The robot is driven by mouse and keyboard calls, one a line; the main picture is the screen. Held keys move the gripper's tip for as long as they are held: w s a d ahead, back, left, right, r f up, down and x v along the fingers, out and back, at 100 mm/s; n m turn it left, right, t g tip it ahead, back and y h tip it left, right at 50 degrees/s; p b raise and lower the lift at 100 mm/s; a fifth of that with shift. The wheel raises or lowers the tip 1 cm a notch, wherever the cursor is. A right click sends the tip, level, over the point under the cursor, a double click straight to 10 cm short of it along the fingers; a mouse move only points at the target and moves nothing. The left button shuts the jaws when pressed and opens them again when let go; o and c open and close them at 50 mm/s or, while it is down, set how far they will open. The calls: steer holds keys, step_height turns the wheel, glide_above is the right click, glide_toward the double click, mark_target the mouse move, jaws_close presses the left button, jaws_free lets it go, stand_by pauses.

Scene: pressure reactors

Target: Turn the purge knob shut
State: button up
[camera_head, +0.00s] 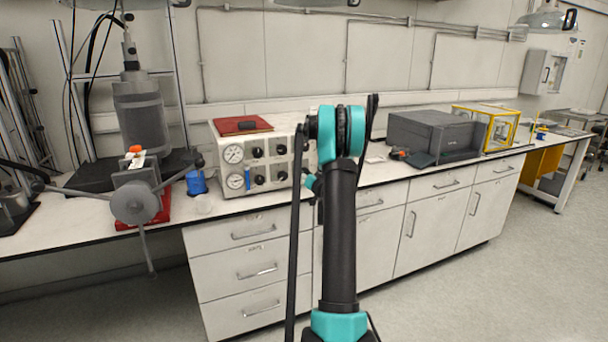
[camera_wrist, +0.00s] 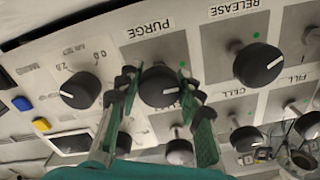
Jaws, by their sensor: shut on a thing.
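The purge knob (camera_wrist: 160,86) is a round black knob under the PURGE label (camera_wrist: 150,28) on a light control panel in the wrist view. A white mark runs toward the right on its face. A small green dot (camera_wrist: 184,64) sits at its upper right. My gripper (camera_wrist: 158,88) has one finger on each side of the knob and is shut on it. The fingers cover parts of its sides. In the head view the panel (camera_head: 236,192) is the front of a white box, and my arm hides the gripper.
The release knob (camera_wrist: 257,64) is close on the right, and another black knob (camera_wrist: 80,90) is on the left. Smaller knobs lie below. In the head view, a red item (camera_head: 240,126) lies on the box, a blue container (camera_head: 196,183) stands left, and a grey box (camera_head: 432,136) stands right.

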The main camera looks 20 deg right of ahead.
steer(key=shift+m, duration=0.3)
steer(key=m, duration=0.3)
steer(key=shift+m, duration=0.4)
steer(key=m, duration=0.9)
steer(key=shift+r, duration=0.1)
steer(key=shift+m, duration=2.2)
steer(key=o, duration=1.2)
steer(key=shift+c, duration=0.2)
steer(key=shift+s, duration=0.1)
